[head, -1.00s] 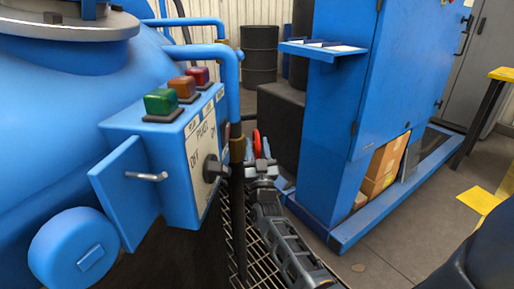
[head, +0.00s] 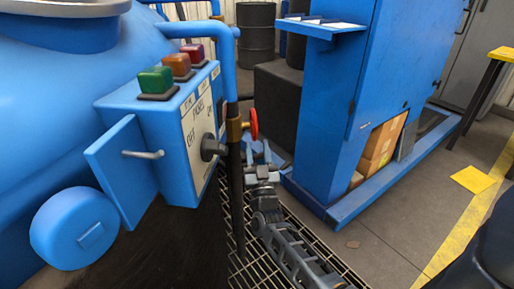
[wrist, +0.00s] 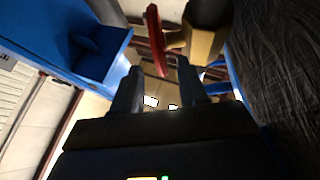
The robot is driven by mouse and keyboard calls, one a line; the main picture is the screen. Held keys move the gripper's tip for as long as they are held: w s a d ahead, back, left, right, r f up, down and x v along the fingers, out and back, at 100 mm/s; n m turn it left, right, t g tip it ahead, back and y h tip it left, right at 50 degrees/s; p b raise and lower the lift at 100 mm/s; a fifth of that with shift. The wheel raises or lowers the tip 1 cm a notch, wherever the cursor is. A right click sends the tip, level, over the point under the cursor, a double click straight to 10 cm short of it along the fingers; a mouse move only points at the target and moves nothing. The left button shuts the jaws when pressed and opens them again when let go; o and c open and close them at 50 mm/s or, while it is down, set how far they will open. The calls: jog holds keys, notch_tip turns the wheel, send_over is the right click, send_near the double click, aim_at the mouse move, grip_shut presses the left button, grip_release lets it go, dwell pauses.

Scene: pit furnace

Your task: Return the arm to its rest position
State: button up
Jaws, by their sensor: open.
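My gripper (head: 260,152) shows in the head view at the end of my grey arm, just right of the dark vertical pipe and below the red valve wheel (head: 253,122). Its two fingers are apart. In the wrist view my gripper (wrist: 158,72) is open with nothing visible held between the fingers. The red wheel also shows edge-on in the wrist view (wrist: 155,38), beyond the fingertips, beside a brass fitting (wrist: 202,38). No contact with the wheel is visible.
A blue control box (head: 165,130) with an open door, colored buttons and a black knob (head: 212,148) stands left of my arm. A blue cabinet (head: 350,110) with a shelf (head: 322,29) stands right.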

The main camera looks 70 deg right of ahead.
dwell(0.3)
jog(key=s+a+f+n+t+y, duration=0.25)
jog(key=a+y, duration=0.25)
jog(key=a, duration=0.4)
jog(key=s+a+f+n+t+y, duration=0.1)
jog(key=s+a+n+t+y, duration=0.3)
jog(key=a, duration=0.5)
jog(key=s+a+r+n+g+y, duration=0.2)
jog(key=s+a+r+n+y, duration=0.15)
jog(key=s+a+y, duration=0.75)
jog(key=s+a+r+n+g, duration=0.25)
jog(key=s+a+r, duration=0.25)
jog(key=s+a, duration=0.25)
notch_tip(320, 180, up, 14)
jog(key=p, duration=1.4)
jog(key=shift+w+a+r+m+y, duration=0.2)
jog(key=shift+w+r+m+y, duration=0.1)
jog(key=shift+m, duration=0.15)
